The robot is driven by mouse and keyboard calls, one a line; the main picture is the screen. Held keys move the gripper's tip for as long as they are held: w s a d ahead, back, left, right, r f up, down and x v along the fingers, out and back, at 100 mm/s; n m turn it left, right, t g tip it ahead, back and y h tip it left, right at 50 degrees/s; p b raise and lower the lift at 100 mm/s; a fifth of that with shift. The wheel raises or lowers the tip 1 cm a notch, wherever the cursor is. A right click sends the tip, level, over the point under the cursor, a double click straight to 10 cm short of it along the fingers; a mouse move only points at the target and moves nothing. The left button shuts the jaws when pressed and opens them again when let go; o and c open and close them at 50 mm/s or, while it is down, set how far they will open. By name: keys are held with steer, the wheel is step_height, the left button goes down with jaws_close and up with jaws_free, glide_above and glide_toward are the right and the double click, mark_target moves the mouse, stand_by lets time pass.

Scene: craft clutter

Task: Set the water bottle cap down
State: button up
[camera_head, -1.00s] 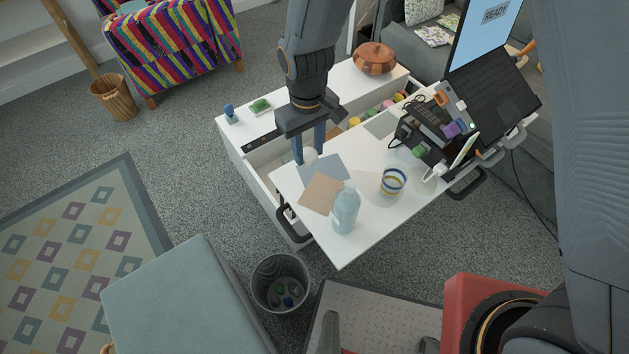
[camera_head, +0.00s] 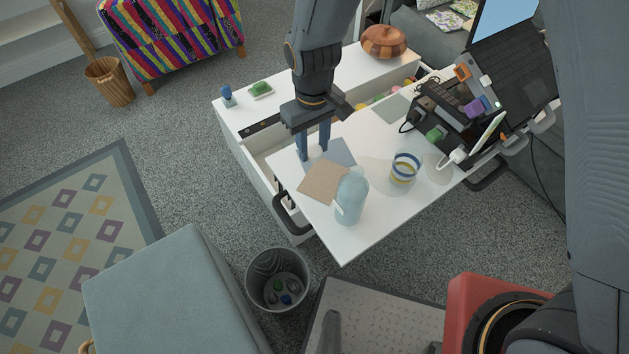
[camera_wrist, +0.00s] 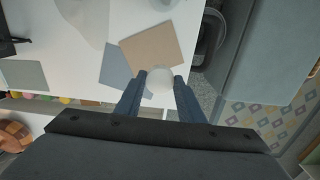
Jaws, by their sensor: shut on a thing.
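The water bottle cap (camera_wrist: 160,79) is a pale round piece between my gripper's two blue fingers in the wrist view. In the head view it is hard to make out between the fingers. My gripper (camera_head: 314,155) is shut on it, fingers pointing down over the left part of the white desk leaf (camera_head: 340,245), beside a blue-grey card (camera_head: 342,151). I cannot tell whether the cap touches the surface. The pale blue water bottle (camera_head: 351,197) stands upright to the right of a brown card (camera_head: 322,181).
A striped cup (camera_head: 403,169) stands right of the bottle. A laptop and crowded organiser (camera_head: 449,113) fill the right side. An open drawer (camera_head: 266,157) lies behind the leaf. A bin (camera_head: 278,280) stands on the floor below. The leaf's front corner is bare.

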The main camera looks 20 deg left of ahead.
mark_target(314, 178)
steer(key=shift+f+p, duration=0.75)
steer(key=shift+f, duration=4.45)
steer(key=shift+f, duration=0.15)
steer(key=o, duration=1.2)
step_height(314, 178, up, 12)
steer(key=shift+r+b, duration=0.2)
steer(key=shift+b, duration=0.8)
